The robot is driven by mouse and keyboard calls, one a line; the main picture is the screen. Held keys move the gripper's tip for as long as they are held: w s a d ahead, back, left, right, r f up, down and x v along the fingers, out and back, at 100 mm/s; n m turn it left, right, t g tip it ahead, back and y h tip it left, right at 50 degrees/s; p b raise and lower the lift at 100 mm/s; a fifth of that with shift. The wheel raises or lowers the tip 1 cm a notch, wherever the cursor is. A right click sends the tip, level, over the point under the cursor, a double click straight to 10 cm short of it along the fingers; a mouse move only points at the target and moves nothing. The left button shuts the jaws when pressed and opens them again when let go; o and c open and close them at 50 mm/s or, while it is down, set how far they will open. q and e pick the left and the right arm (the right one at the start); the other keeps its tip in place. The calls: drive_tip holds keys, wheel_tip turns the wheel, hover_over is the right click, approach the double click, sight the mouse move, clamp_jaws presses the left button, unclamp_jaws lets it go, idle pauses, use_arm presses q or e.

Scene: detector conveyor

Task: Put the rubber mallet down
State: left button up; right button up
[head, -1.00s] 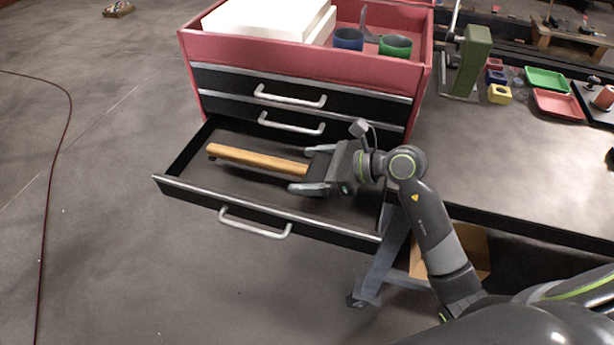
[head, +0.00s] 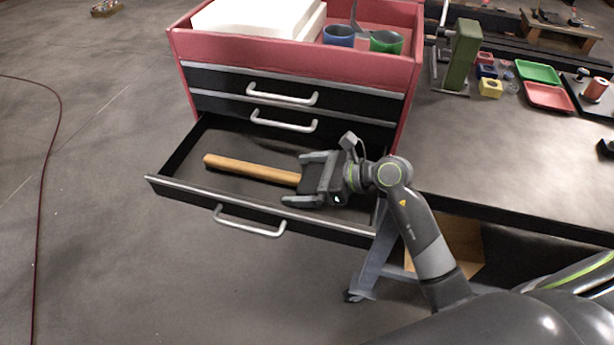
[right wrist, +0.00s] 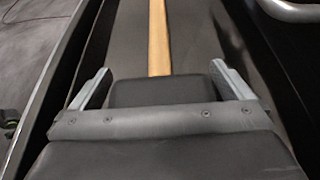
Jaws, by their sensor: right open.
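The rubber mallet (head: 252,170) lies in the open bottom drawer (head: 215,190) of the red tool chest, its wooden handle pointing left. Its dark head is at the right end, between the fingers of my right gripper (head: 305,180) and partly hidden by it in the head view. In the right wrist view the black mallet head (right wrist: 160,92) sits between the two spread fingers of the gripper (right wrist: 160,88), with a gap on each side. The handle runs away from the gripper along the drawer. My left gripper is not in view.
The drawer's front wall with its handle (head: 250,222) stands on the near side. Closed drawers (head: 290,95) are above. Blue and green cups (head: 386,42) and a white box (head: 260,18) are on top. The workbench (head: 500,150) at right holds trays and small blocks.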

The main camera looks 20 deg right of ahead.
drive_tip(key=shift+r, duration=0.2)
drive_tip(key=shift+s+d, duration=0.1)
drive_tip(key=shift+d, duration=0.15)
drive_tip(key=b+v, duration=0.2)
drive_tip(key=v, duration=0.7)
drive_tip(key=shift+s+d, duration=0.2)
drive_tip(key=shift+d, duration=0.05)
drive_tip(key=shift+v, duration=0.9)
drive_tip(key=shift+r, duration=0.15)
drive_tip(key=shift+a, duration=0.1)
